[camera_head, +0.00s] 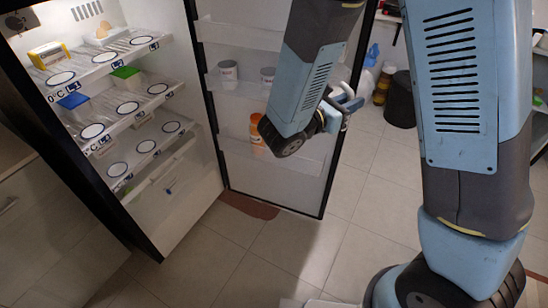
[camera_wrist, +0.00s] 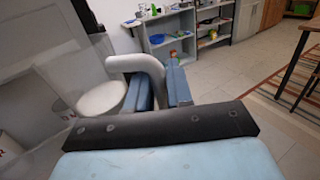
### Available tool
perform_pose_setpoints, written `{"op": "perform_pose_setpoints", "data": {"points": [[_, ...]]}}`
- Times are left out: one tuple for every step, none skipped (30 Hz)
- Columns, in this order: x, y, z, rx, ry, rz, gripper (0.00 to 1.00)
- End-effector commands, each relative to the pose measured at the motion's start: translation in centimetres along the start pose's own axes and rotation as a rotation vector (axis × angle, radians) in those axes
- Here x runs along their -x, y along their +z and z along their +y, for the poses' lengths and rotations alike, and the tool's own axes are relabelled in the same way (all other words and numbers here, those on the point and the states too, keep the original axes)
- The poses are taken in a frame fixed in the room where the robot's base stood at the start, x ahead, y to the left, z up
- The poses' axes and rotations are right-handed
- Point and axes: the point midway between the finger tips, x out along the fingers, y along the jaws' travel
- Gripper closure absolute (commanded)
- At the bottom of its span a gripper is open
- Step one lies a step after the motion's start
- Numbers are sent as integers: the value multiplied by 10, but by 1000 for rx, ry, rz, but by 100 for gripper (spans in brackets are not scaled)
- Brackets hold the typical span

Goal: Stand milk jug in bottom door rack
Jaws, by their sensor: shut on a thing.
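My gripper (camera_wrist: 160,85) is shut on the curved handle of the white milk jug (camera_wrist: 102,98) in the wrist view. The jug's round white top lies left of the fingers; its lower body is hidden. In the head view my gripper (camera_head: 338,108) is beside the open fridge door, near its outer edge, and most of the jug is hidden behind my arm. The bottom door rack (camera_head: 288,168) is a clear bin low on the door. An orange bottle (camera_head: 257,130) stands in it, partly covered by my arm.
White cups (camera_head: 228,71) stand in the door rack above. The fridge shelves (camera_head: 128,105) at left hold a yellow box (camera_head: 48,55) and blue and green-topped containers. A dark bin (camera_head: 400,100) stands right of the door. Tiled floor before the door is mostly clear.

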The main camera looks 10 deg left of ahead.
Motion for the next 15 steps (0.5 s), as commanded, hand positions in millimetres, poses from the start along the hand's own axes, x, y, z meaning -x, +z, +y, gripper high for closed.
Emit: {"op": "perform_pose_setpoints", "data": {"points": [[4,-10,6,4,20,-5,100],[7,-16,8,5,30,-7,100],[9,-22,12,3,45,-9,100],[11,-28,15,4,57,-11,100],[14,-33,17,3,67,-12,100],[17,-41,20,3,82,-14,100],[19,-46,23,3,94,-15,100],[21,-52,25,3,105,-16,100],[24,-59,28,3,120,-18,100],[27,-65,29,2,131,-18,100],[29,-70,31,3,142,-19,100],[32,-78,34,1,158,-19,100],[35,-84,36,2,170,-19,100],[37,-90,37,1,181,-19,100],[40,-98,39,2,195,-19,100]]}}
